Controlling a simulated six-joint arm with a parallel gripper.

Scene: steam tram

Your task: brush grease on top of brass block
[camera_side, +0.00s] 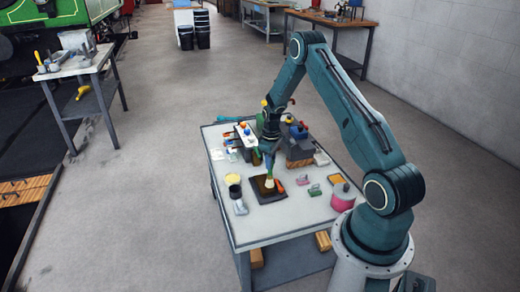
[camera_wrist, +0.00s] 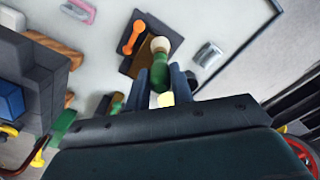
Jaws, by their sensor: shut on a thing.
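My gripper (camera_side: 269,152) points down over the work table. In the wrist view its two fingers (camera_wrist: 160,78) are closed around a brush with a green handle (camera_wrist: 160,70) and a pale cream tip (camera_wrist: 160,44). In the side view the brush's cream tip (camera_side: 269,182) is low over a dark brown tray or mat (camera_side: 262,194); I cannot tell if it touches. The mat also shows in the wrist view (camera_wrist: 140,62). No grease is clearly identifiable.
An orange tool (camera_side: 280,186) lies on the mat beside the brush. A dark cup (camera_side: 235,191) and a yellow round thing (camera_side: 233,178) are to the left. A pink pot (camera_side: 343,200) stands at right. A grey block (camera_side: 299,150) and clutter fill the back. The table's front (camera_side: 270,228) is clear.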

